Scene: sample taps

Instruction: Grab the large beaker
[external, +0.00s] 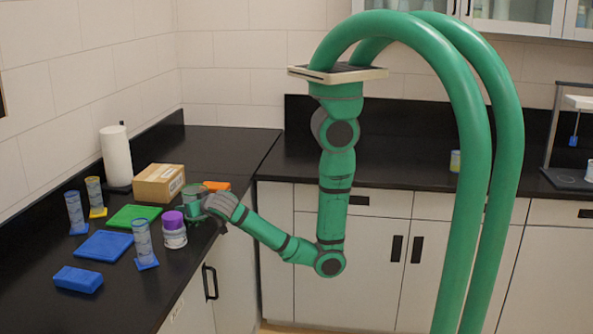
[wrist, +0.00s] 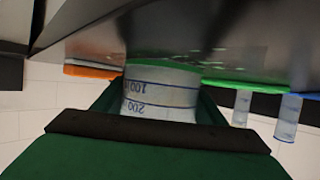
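The large beaker (wrist: 160,92) is clear with blue markings of 100 and 200. It appears upside down in the wrist view, with its base toward the dark counter. In the external view the beaker (external: 190,191) stands near the counter's front edge, partly covered by my gripper (external: 203,207). My green gripper fingers (wrist: 160,105) flank the beaker on both sides. They lie very close to its wall, but I cannot tell whether they press on it.
A white jar with a purple lid (external: 174,231) stands just left of my gripper. Graduated cylinders (external: 143,238) stand farther left. A cardboard box (external: 159,183), an orange item (external: 217,186), a green mat (external: 133,216) and a blue mat (external: 103,246) lie nearby.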

